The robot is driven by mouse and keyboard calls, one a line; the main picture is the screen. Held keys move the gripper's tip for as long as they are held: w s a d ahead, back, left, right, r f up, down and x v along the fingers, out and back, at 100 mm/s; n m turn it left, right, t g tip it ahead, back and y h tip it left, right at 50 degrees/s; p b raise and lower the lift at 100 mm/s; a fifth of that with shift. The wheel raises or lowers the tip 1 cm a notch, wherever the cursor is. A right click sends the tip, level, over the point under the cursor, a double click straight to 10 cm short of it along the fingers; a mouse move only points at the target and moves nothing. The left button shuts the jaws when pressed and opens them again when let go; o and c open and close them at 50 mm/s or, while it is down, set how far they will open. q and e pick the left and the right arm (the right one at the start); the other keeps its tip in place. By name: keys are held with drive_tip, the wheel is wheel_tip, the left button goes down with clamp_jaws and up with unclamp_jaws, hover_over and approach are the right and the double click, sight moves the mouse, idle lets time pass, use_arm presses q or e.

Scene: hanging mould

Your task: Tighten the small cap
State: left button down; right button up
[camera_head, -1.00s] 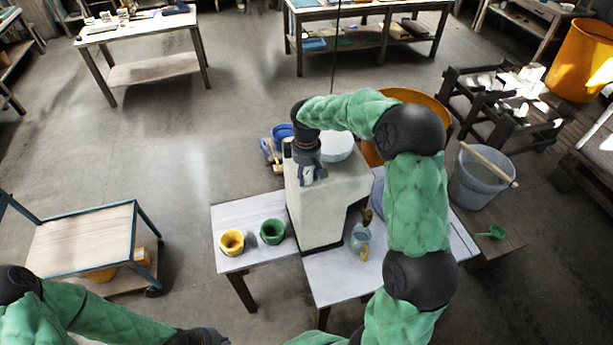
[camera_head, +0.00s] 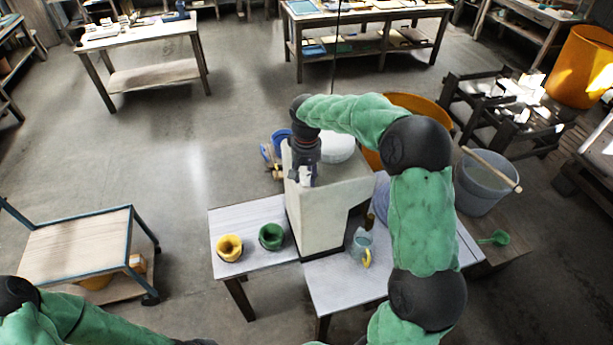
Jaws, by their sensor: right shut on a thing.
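A tall pale block-like mould body (camera_head: 318,212) stands upright at the tables, with a round white lid-like piece (camera_head: 337,148) at its top. My right gripper (camera_head: 303,180) points down at the upper left part of the block. It is shut on a small pale thing, which looks like the small cap; the fingers hide most of it, and I cannot tell how it is seated. My left arm (camera_head: 70,318) runs along the bottom left edge; its gripper's fingers are outside the picture.
A grey bucket (camera_head: 484,185) with a stick and an orange tub (camera_head: 410,103) stand behind my right arm.

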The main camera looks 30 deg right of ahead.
sight(306, 175)
drive_tip(key=shift+r+m, duration=0.1)
drive_tip(key=shift+m, duration=0.5)
drive_tip(key=o, duration=1.1)
drive_tip(key=shift+w, duration=0.1)
drive_tip(key=shift+o, duration=0.2)
wheel_tip(306, 175, up, 12)
